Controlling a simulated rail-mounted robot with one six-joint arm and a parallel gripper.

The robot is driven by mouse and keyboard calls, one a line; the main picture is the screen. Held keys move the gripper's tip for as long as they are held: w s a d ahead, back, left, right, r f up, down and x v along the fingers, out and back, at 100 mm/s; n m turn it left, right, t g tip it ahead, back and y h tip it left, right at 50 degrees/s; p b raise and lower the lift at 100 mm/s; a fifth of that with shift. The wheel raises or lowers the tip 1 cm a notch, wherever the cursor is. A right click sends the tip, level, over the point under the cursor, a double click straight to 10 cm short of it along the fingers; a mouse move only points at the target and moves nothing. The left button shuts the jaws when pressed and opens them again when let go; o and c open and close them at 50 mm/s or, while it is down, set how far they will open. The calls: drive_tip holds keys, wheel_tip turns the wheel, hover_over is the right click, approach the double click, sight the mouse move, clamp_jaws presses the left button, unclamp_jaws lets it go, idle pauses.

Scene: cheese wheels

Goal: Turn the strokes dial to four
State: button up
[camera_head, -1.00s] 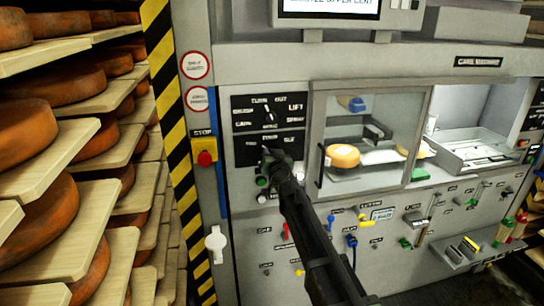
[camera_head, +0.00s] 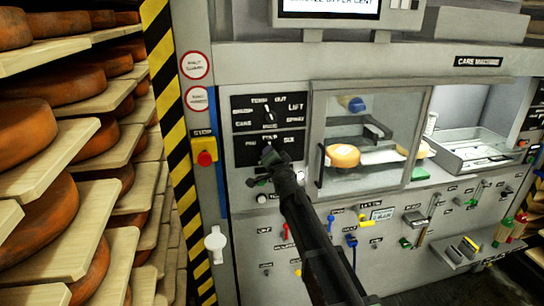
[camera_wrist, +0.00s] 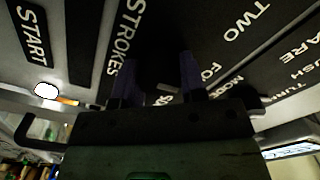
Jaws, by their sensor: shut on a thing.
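The strokes dial is on the lower black panel (camera_head: 243,156) of the machine front, below the mode dial (camera_head: 268,112). My gripper (camera_head: 270,154) reaches up to this panel and is shut on the strokes dial, whose knob is mostly hidden by the fingers. In the wrist view my gripper's two fingers (camera_wrist: 160,82) stand against the black panel beside the word STROKES (camera_wrist: 124,36). The word TWO (camera_wrist: 247,22) lies to the upper right, and partly covered words starting FO and S lie near the right finger. I cannot tell where the dial points.
A START label (camera_wrist: 33,36) with a lit white button (camera_wrist: 46,91) is at the left in the wrist view. The yellow stop box (camera_head: 205,152) is left of the panel. A glass window with a cheese wheel (camera_head: 343,156) is to the right. Shelves of cheese fill the left side.

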drive_tip(key=shift+m, duration=0.5)
drive_tip(key=o, duration=0.9)
drive_tip(key=v, duration=1.1)
